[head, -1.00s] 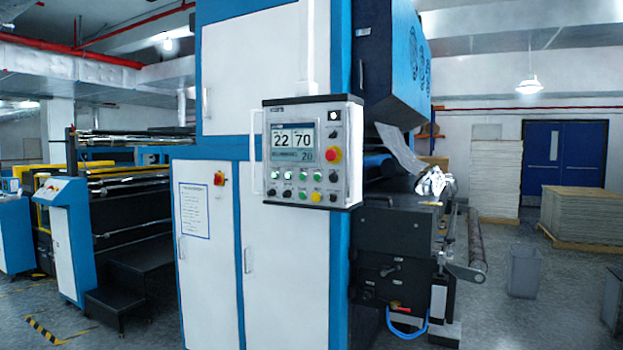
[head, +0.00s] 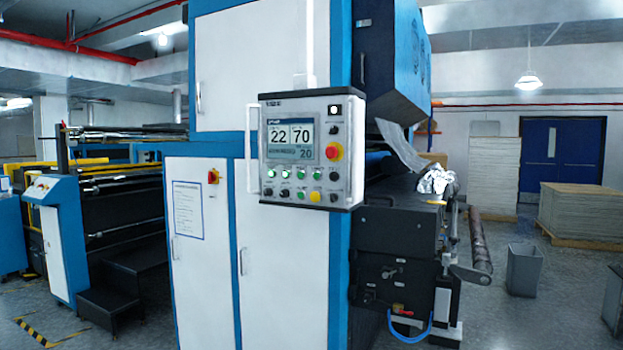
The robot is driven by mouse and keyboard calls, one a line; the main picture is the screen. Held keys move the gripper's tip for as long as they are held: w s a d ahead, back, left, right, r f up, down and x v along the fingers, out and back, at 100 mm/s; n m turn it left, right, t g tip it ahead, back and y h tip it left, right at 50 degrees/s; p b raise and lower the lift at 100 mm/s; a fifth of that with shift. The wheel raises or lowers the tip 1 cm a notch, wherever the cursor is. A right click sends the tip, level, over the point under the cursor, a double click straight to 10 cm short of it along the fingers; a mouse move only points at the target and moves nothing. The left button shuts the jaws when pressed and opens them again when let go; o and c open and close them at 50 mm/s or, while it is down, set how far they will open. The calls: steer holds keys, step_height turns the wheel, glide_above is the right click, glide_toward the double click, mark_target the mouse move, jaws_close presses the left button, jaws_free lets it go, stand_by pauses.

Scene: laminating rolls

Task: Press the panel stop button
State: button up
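The control panel (head: 347,187) is a grey box with white handles on the front of the blue and white machine, near the middle of the head view. Its screen (head: 290,138) shows 22, 70 and 20. Rows of small green, black and yellow buttons lie below the screen, with a yellow one (head: 315,197) in the lower row. The button labels are too small to read. My gripper is not in view.
Cabinet doors (head: 280,250) stand below the panel. A black roller unit (head: 400,245) juts out to the right. A grey bin (head: 524,270) and stacked sheets (head: 580,212) stand farther right. Black steps (head: 125,280) are at left. Floor shows at both sides.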

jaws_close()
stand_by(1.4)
